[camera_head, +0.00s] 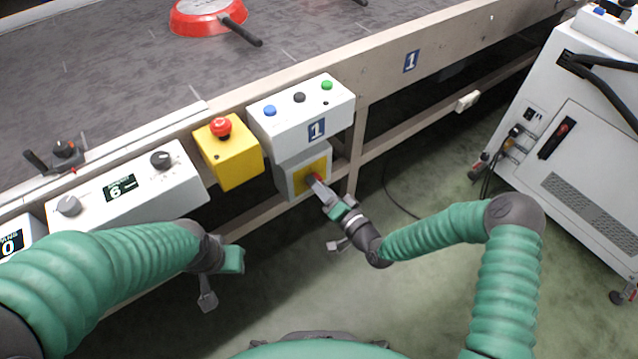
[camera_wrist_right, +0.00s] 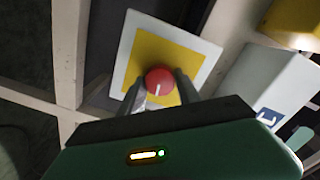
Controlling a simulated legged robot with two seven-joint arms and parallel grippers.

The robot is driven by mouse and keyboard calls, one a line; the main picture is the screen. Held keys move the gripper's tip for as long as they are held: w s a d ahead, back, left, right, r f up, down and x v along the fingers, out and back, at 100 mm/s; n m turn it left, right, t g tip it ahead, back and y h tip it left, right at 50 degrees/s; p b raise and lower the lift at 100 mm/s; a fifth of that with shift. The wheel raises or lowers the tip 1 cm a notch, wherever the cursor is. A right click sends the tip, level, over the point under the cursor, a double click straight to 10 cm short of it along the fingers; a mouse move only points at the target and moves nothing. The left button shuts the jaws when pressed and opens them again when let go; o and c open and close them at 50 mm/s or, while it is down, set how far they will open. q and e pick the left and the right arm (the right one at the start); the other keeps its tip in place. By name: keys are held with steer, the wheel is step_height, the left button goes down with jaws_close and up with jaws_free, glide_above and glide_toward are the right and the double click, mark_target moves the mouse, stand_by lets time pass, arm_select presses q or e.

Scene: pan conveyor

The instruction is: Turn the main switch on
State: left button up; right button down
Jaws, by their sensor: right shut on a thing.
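The main switch is a red round knob (camera_wrist_right: 159,81) with a white line on it, set on a yellow square plate (camera_wrist_right: 135,60) with a pale border. In the head view the yellow plate (camera_head: 303,180) is on the grey box (camera_head: 291,161) below the white button box. My right gripper (camera_head: 320,184) is at the knob; in the right wrist view its two fingers (camera_wrist_right: 158,92) stand on either side of the knob and are shut on it. My left gripper (camera_head: 222,284) hangs in the lower left, away from the switch; its jaw opening is not clear.
A white box (camera_head: 318,109) with blue, black and green buttons sits above the switch. A yellow box (camera_head: 232,160) with a red emergency button is to its left. A red pan (camera_head: 200,17) lies on the conveyor (camera_head: 120,80). A white cabinet (camera_head: 590,95) stands at right.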

steer(key=shift+d+f+m, duration=0.15)
steer(key=shift+m, duration=0.35)
steer(key=c, duration=0.9)
jaws_free()
steer(key=shift+o, duration=0.2)
steer(key=p+v, duration=0.5)
steer(key=v, duration=1.1)
steer(key=shift+s+d, duration=0.25)
steer(key=shift+s, duration=0.1)
